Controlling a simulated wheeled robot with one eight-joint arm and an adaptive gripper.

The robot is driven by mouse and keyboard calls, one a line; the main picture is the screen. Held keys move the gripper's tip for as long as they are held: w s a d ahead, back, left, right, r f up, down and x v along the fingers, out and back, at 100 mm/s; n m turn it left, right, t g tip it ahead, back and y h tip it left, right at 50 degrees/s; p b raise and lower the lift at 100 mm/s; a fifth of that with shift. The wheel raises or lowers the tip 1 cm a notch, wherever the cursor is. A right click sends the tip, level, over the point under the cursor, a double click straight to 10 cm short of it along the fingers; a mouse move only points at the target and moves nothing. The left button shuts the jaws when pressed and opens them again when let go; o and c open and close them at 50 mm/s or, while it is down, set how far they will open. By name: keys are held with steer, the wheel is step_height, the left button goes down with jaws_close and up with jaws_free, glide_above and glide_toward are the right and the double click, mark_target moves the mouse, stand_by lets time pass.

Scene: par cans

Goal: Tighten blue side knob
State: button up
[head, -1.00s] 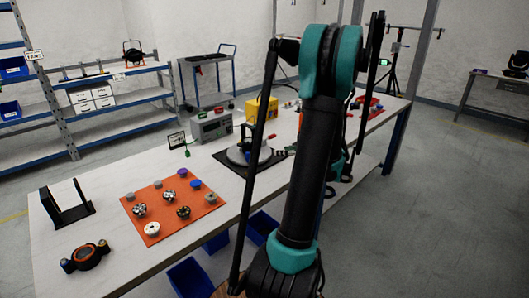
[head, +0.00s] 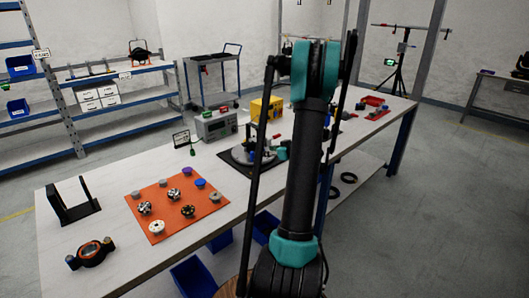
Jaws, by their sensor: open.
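A round grey plate (head: 240,156) on a dark base carries a small dark fixture with a bluish part, too small to make out as a knob. A blue round piece (head: 200,183) lies on the orange mat (head: 160,222). I cannot tell whether either is the side knob. My arm stands in front of the bench. Its teal end part shows right of the plate, and my gripper (head: 270,154) is open beside the fixture, small and partly hidden behind an arm rod. Contact with anything cannot be seen.
The long white bench (head: 110,265) also holds a black bracket (head: 72,207), an orange-black ring-shaped part (head: 91,254), a grey instrument box (head: 216,125) and a yellow box (head: 266,109). The mat has several small round parts.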

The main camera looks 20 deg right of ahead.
mark_target(264, 157)
steer(key=shift+x, duration=1.6)
